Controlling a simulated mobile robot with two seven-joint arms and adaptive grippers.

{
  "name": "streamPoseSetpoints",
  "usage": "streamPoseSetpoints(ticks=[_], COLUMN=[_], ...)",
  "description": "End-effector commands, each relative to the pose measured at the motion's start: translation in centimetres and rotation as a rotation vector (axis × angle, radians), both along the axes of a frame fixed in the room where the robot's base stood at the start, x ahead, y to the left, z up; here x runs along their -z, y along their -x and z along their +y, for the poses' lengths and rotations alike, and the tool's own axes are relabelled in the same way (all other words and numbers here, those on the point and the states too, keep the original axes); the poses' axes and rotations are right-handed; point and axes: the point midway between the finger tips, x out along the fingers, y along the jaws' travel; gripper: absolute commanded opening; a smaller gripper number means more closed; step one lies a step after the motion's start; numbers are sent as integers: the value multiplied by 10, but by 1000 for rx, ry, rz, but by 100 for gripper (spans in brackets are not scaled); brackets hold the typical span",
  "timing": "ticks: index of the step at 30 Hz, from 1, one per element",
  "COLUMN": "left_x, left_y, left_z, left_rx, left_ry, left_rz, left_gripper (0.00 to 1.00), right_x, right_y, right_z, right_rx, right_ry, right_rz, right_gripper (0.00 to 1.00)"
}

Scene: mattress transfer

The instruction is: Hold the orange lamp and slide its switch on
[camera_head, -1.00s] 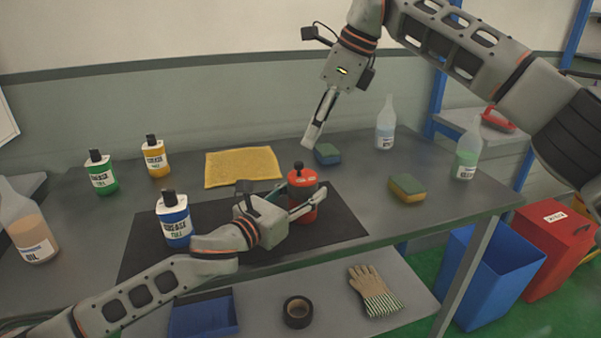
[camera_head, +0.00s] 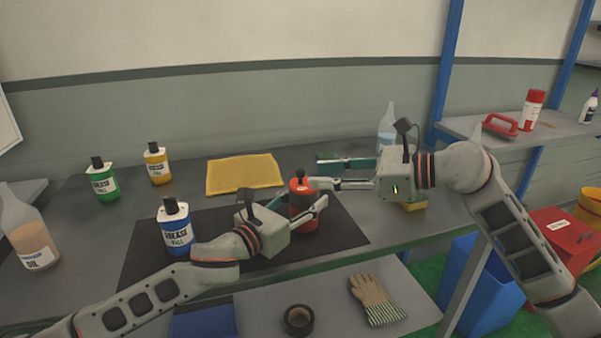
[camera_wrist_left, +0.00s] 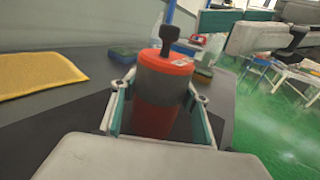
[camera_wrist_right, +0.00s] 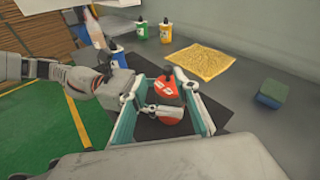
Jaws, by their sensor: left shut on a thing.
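The orange lamp (camera_head: 304,212), a red-orange cylinder with a black knob on top, stands upright above the dark mat. My left gripper (camera_head: 302,203) is shut on its body; the left wrist view shows the lamp (camera_wrist_left: 160,90) between both fingers. My right gripper (camera_head: 315,171) is open, reaching in from the right at about the height of the lamp's top. In the right wrist view its fingers (camera_wrist_right: 157,88) are spread, with the lamp's top (camera_wrist_right: 168,90) seen between them. I cannot tell whether they touch it. A small white label shows on the top; the switch is not clear.
Blue (camera_head: 176,232), green (camera_head: 103,183) and yellow (camera_head: 157,166) bottles stand at left. A yellow cloth (camera_head: 243,174) lies behind the mat (camera_head: 140,262). A sponge (camera_head: 415,206) sits under my right gripper. A clear bottle (camera_head: 386,122) stands behind it. The mat's front is clear.

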Motion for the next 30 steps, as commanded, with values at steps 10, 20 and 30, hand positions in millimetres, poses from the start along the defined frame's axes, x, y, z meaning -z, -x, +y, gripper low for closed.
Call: streamPoseSetpoints(ticks=[10,20,30], left_x=[1,1,1], left_y=[0,1,0], left_z=[0,-1,0], left_rx=[1,1,1], left_ry=[0,0,0], left_rz=[2,2,2], left_gripper=[12,12,12], right_x=[16,16,16], right_y=[14,7,-22], right_z=[-44,-37,20], right_rx=[73,90,89], right_ry=[-257,-300,-298], right_rz=[37,41,43], right_gripper=[30,30,30])
